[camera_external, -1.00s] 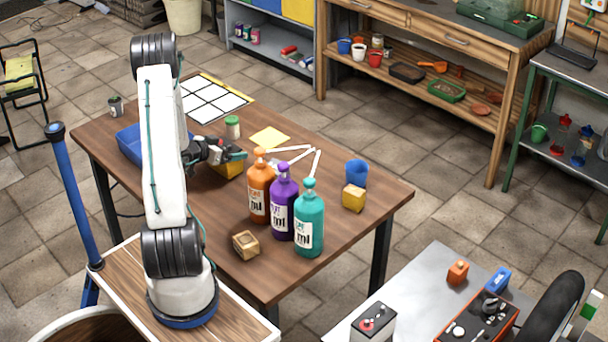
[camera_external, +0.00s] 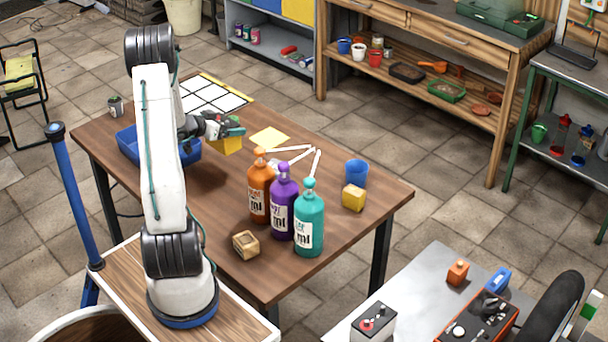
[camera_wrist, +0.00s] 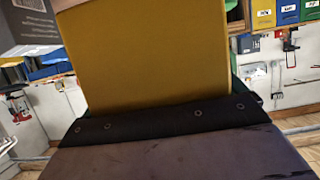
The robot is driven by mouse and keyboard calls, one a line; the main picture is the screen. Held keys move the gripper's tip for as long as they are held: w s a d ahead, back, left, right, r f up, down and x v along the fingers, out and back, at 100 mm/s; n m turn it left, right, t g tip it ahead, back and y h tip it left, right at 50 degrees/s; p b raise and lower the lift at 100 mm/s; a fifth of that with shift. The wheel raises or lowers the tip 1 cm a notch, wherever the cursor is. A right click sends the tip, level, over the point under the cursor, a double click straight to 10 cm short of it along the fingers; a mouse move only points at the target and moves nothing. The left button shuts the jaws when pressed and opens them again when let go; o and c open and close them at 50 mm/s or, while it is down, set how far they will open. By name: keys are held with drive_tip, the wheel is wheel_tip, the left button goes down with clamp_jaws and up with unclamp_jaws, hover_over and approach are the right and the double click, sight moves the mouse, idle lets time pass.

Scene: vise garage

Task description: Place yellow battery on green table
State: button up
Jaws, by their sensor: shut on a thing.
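The yellow battery (camera_external: 227,147) is a plain yellow block held above the brown wooden table. It fills the upper middle of the wrist view (camera_wrist: 150,60). My gripper (camera_external: 230,131) is shut on its upper part; the dark gripper body (camera_wrist: 160,125) shows below it in the wrist view. The green table (camera_external: 536,113), with a green frame and a lower shelf, stands at the far right of the external view, well away from my gripper. A dark flat device lies on its top, and its right side is cut off by the picture edge.
Orange, purple and teal bottles (camera_external: 309,225) stand on the wooden table (camera_external: 205,228), right of my gripper. A blue tray (camera_external: 126,144) lies behind my arm. Tiled floor (camera_external: 450,215) is open between the tables.

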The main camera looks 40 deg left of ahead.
sight(219, 114)
drive_tip(key=shift+r, duration=0.6)
drive_tip(key=a, duration=0.1)
drive_tip(key=a+n+y, duration=0.1)
drive_tip(key=a, duration=0.1)
drive_tip(key=shift+w+a+r+n+y, duration=0.2)
drive_tip(key=shift+a+r+n+y, duration=0.1)
drive_tip(key=shift+a+y, duration=0.1)
drive_tip(key=w+d+r+n+y, duration=0.1)
drive_tip(key=w+d, duration=0.3)
drive_tip(key=w, duration=0.3)
drive_tip(key=w+d+r+n+y, duration=0.1)
drive_tip(key=w+d, duration=0.4)
drive_tip(key=w, duration=0.2)
drive_tip(key=w+d+m+h, duration=0.1)
drive_tip(key=w+d, duration=0.2)
drive_tip(key=d, duration=0.7)
drive_tip(key=w+d+m+h, duration=0.1)
drive_tip(key=w+d, duration=0.3)
drive_tip(key=d, duration=0.7)
drive_tip(key=w+d+m+h, duration=0.1)
drive_tip(key=w+d, duration=0.2)
drive_tip(key=d, duration=0.8)
drive_tip(key=shift+w+f+m+h, duration=0.15)
drive_tip(key=shift+m+h, duration=0.15)
drive_tip(key=shift+h, duration=0.1)
